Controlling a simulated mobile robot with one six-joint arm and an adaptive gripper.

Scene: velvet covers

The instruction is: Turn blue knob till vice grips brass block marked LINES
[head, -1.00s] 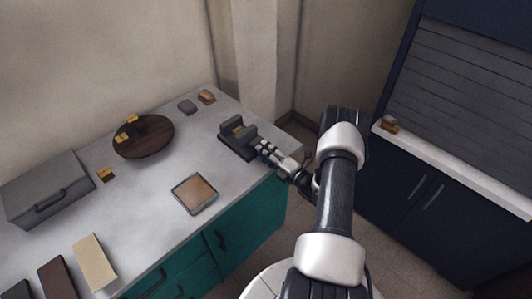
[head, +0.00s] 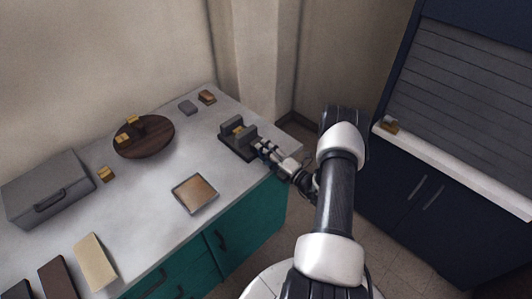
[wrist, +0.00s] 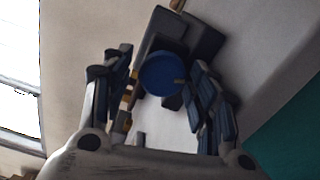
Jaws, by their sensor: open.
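The dark grey vice (head: 236,150) stands near the right end of the pale worktop. A brass block (head: 239,131) sits between its jaws; its marking is too small to read, and I cannot tell if the jaws touch it. The round blue knob (wrist: 162,74) faces the wrist camera, with the vice's dark body (wrist: 165,28) behind it. My gripper (wrist: 161,78) is open, one finger on each side of the knob; I see no clear contact. In the head view my gripper (head: 264,149) is at the vice's front end, hiding the knob.
A round dark wooden board (head: 150,142) carries small brass blocks. A square tray (head: 194,194) lies left of my gripper. A grey block (head: 187,107) and a brown block (head: 207,97) lie behind the vice. A grey case (head: 45,190) stands at the far left.

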